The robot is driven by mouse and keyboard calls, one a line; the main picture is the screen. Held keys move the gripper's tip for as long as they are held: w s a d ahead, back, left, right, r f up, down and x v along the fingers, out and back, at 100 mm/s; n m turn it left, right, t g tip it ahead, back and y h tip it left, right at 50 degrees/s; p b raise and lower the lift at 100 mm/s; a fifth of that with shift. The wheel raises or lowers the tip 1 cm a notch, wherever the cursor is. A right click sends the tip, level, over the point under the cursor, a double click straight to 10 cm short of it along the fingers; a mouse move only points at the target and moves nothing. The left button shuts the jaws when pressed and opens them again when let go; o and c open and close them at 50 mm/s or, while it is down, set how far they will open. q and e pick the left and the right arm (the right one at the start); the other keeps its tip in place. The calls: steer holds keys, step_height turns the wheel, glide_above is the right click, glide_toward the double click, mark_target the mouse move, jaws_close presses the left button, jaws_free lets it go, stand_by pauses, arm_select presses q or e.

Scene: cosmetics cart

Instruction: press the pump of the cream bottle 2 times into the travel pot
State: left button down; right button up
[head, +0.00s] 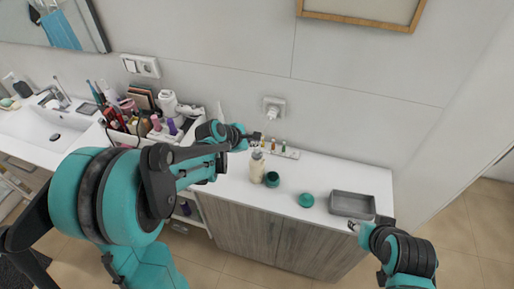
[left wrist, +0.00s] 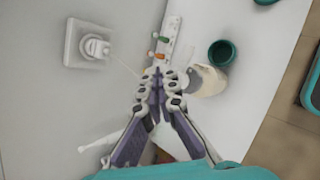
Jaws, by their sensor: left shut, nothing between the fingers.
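The cream bottle (head: 257,168) stands upright on the white counter, cream-coloured, its top close under my left gripper (head: 256,138). The green travel pot (head: 272,180) stands open just right of the bottle. In the left wrist view my left gripper (left wrist: 158,76) is shut and empty, with the bottle (left wrist: 212,82) beside its fingers and partly hidden by them. The open pot (left wrist: 221,52) lies beyond the bottle there. I cannot tell whether the fingertips touch the pump. My right gripper (head: 353,226) is at the counter's front right; its jaws are too small to read.
A green lid (head: 306,200) lies on the counter, left of a grey tray (head: 352,204). A crowded cosmetics organiser (head: 150,130) is at the left. The counter (head: 330,180) is clear behind the lid.

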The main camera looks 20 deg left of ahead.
mark_target(256, 149)
arm_select(q)
steer(key=shift+f, duration=0.15)
stand_by(0.7)
steer(key=shift+f+b, duration=0.25)
steer(key=shift+b, duration=0.2)
steer(key=shift+f+b, duration=0.75)
steer(key=shift+f, duration=0.15)
stand_by(0.6)
steer(key=shift+r, duration=0.1)
steer(key=shift+r+p, duration=0.95)
steer(key=shift+r, duration=0.25)
steer(key=shift+r+p, duration=1.9)
steer(key=shift+r, duration=0.7)
steer(key=shift+f, duration=0.1)
